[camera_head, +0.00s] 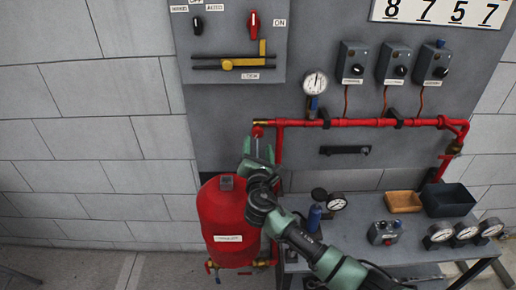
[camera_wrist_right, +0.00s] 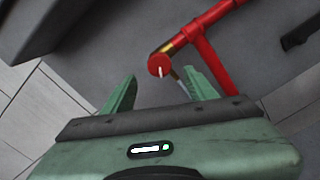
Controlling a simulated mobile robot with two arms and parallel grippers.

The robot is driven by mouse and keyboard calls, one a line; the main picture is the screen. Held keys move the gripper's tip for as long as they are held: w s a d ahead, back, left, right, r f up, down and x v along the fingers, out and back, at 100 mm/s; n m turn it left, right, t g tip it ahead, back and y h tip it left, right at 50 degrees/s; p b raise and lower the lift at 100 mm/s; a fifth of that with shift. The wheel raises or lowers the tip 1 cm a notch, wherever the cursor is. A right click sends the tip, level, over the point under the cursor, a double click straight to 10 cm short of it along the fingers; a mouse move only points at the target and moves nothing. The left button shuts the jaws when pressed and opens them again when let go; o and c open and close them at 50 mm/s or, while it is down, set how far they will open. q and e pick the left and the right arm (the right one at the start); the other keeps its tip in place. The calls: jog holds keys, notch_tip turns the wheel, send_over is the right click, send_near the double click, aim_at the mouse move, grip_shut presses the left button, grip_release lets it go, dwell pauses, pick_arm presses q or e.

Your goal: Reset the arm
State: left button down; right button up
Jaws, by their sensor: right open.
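My right arm reaches up from the bottom right in the head view. Its green gripper (camera_head: 258,146) is in front of the grey panel, just below the left end of the red pipe. In the right wrist view the same gripper (camera_wrist_right: 160,92) has its two green fingers spread wide with nothing held between them. A round red valve knob (camera_wrist_right: 158,65) on the pipe end lies beyond the fingertips, apart from them as far as I can tell. The knob also shows in the head view (camera_head: 257,131). My left gripper is not in view.
A red tank (camera_head: 228,222) stands just below and left of the gripper. A grey bench (camera_head: 406,248) at the right carries gauges, a dark bin (camera_head: 447,200) and a tan tray (camera_head: 404,204). The red pipe (camera_head: 355,123) runs right across the panel. The white wall at left is clear.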

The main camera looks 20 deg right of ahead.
jog(key=s+d+f+m+g+y, duration=0.1)
jog(key=s+f+m+g, duration=0.3)
jog(key=s+f+m, duration=0.6)
jog(key=s+d+f+m+g, duration=0.1)
jog(key=s+f+m+g, duration=0.45)
jog(key=s, duration=0.75)
jog(key=s+a+m+g+y, duration=0.3)
jog(key=s+m, duration=0.7)
jog(key=s, duration=1.1)
notch_tip(320, 180, down, 30)
jog(key=s+d+g+y+b, duration=0.1)
jog(key=s+g+b, duration=0.1)
jog(key=g+b, duration=0.1)
jog(key=s+d+f+b, duration=0.3)
jog(key=s+f, duration=1.3)
jog(key=f, duration=0.3)
jog(key=shift+s+n+g, duration=0.2)
jog(key=shift+n+g, duration=0.25)
